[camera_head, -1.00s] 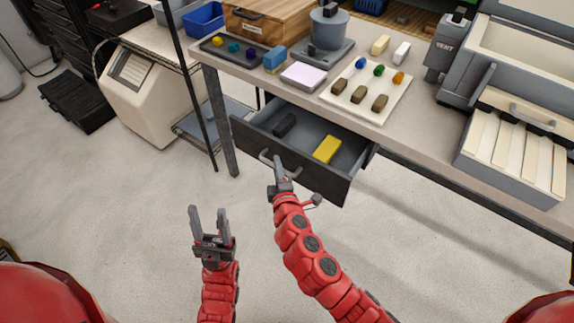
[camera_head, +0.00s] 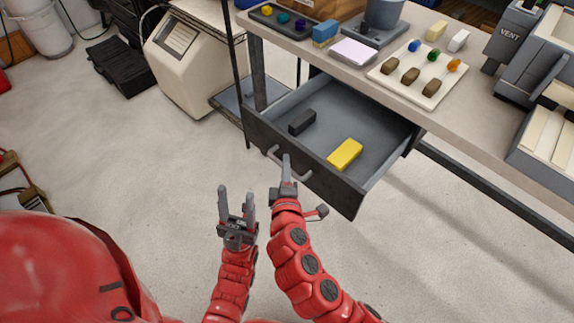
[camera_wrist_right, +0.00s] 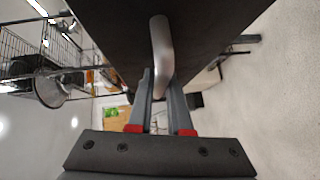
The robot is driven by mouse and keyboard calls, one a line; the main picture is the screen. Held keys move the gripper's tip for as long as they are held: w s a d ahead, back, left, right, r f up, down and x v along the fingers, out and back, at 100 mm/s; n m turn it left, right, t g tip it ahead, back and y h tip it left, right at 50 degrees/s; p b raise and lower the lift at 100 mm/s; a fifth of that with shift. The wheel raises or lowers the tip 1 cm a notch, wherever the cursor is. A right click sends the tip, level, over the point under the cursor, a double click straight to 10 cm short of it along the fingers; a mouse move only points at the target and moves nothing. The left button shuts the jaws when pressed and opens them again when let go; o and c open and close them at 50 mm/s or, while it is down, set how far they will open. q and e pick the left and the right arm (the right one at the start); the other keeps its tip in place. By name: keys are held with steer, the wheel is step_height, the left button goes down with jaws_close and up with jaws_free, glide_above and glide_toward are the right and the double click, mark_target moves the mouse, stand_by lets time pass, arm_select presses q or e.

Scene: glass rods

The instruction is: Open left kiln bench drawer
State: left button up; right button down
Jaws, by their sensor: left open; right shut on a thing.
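The kiln bench drawer (camera_head: 318,182) is dark grey and pulled out from under the bench top, at the middle of the head view. Inside lie a black block (camera_head: 302,122) and a yellow block (camera_head: 345,154). Its curved metal handle (camera_head: 272,153) is on the front panel. My right gripper (camera_head: 287,172) is shut on this handle; the handle (camera_wrist_right: 162,50) also shows between the fingers in the right wrist view. My left gripper (camera_head: 236,200) is open and empty, over the floor to the left of the right arm and in front of the drawer.
The bench top (camera_head: 455,100) carries a tray (camera_head: 420,85) with several rods and brown blocks, a pink pad (camera_head: 353,51), a blue sponge (camera_head: 325,33) and a grey vent unit (camera_head: 515,35). A beige cabinet (camera_head: 185,60) stands at the left. The floor before the drawer is clear.

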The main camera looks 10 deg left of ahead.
steer(key=c, duration=0.8)
jaws_free()
steer(key=shift+c, duration=0.2)
steer(key=p+v, duration=0.3)
steer(key=v, duration=1.4)
steer(key=shift+s, duration=0.2)
steer(key=shift+r, duration=0.15)
